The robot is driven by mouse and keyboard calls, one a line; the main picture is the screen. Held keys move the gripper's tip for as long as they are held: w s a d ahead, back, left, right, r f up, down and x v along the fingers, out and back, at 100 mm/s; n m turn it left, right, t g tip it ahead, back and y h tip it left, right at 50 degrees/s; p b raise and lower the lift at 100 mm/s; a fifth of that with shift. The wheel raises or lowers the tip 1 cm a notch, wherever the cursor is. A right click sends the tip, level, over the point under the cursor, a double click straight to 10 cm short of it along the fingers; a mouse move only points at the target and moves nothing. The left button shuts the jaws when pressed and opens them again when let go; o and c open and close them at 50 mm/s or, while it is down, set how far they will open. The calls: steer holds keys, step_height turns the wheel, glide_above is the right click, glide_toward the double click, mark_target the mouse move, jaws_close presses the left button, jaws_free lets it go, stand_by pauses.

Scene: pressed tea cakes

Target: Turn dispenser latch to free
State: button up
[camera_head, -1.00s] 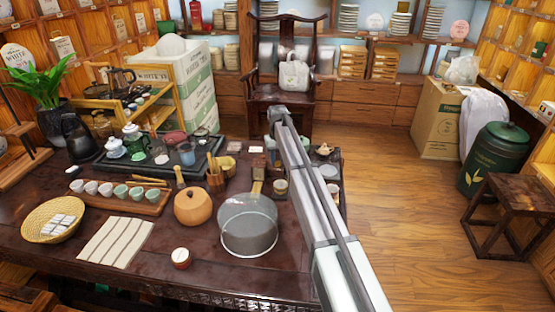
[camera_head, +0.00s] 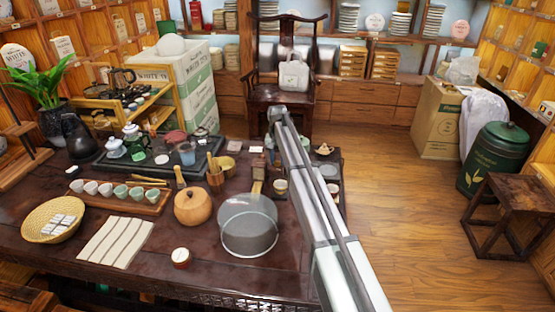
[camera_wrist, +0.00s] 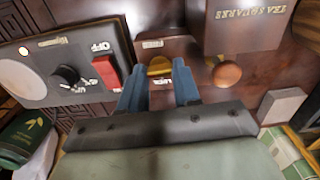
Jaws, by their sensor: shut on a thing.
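In the wrist view, the two blue-grey fingers of my gripper (camera_wrist: 160,92) reach to a small brass-coloured latch (camera_wrist: 159,66) on a dark reddish-brown panel. The fingers are close together, shut on the latch, and hide its lower part. A small label lies between them, partly covered. A dark box lettered "TEA SQUARES" (camera_wrist: 250,25) is up and to the right, with a round wooden knob (camera_wrist: 226,74) below it. In the head view, my gripper (camera_head: 276,113) is at the far end of the silver arm, too small to show its fingers; the latch cannot be made out there.
In the wrist view, a grey control box (camera_wrist: 70,62) with a black dial and red switch stands close left of the fingers.

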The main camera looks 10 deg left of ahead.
steer(key=o, duration=1.1)
steer(key=shift+c, duration=0.2)
step_height(320, 180, up, 14)
steer(key=shift+f, duration=0.1)
